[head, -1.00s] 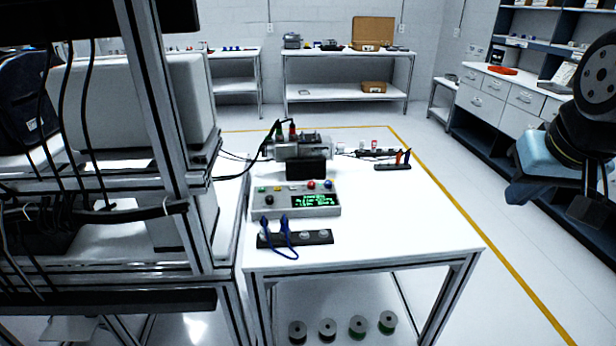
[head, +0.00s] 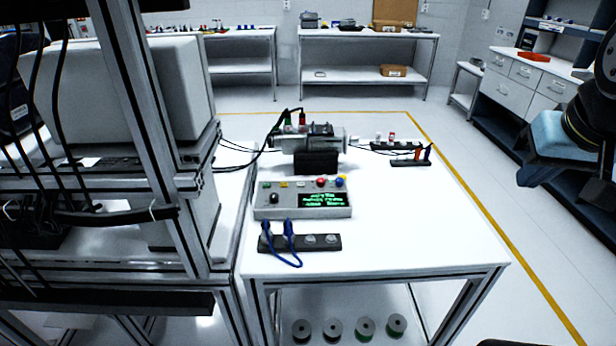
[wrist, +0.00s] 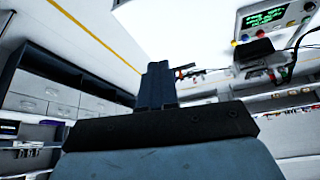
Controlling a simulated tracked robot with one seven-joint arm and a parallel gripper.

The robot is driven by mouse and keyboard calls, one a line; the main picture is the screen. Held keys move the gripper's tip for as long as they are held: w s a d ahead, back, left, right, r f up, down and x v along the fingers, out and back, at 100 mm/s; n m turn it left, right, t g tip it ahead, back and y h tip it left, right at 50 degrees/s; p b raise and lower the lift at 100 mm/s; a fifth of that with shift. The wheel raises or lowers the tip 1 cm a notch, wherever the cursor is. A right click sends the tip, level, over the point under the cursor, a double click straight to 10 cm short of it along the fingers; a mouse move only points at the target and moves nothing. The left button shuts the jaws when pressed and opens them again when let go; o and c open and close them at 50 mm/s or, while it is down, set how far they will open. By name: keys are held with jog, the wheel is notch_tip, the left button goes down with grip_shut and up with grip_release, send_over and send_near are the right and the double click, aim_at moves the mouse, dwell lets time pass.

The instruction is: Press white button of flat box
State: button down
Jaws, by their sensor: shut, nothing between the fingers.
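The flat grey box (head: 280,213) sits on the white table in the head view. Its green display is at right, with a dark knob at left. Along its far edge are green, yellow, white, red and blue buttons; the white button (head: 301,184) is small, between yellow and red. The box also shows at the upper right of the wrist view (wrist: 292,22). My gripper (wrist: 158,68) is shut and empty, with its fingertips together in the wrist view. It is well apart from the box. In the head view my arm is at the right edge, beyond the table's right side.
A motor rig (head: 318,160) with cables stands behind the box. A black socket strip (head: 325,242) with blue leads lies in front of it. Another strip (head: 410,162) is at the back right. A metal rack frame (head: 150,130) stands at left. The table's right part (head: 430,225) is clear.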

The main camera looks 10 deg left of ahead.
jog(key=w+a+f+n+t, duration=0.1)
jog(key=w+a+n, duration=0.6)
jog(key=w+n, duration=0.3)
jog(key=w+a+f+n+t, duration=0.2)
jog(key=w+a+n, duration=0.6)
jog(key=w, duration=0.4)
jog(key=n+g+y, duration=0.3)
jog(key=n+y, duration=0.4)
jog(key=n, duration=1.2)
send_over(303, 185)
notch_tip(303, 185, down, 11)
jog(key=shift+f, duration=4.3)
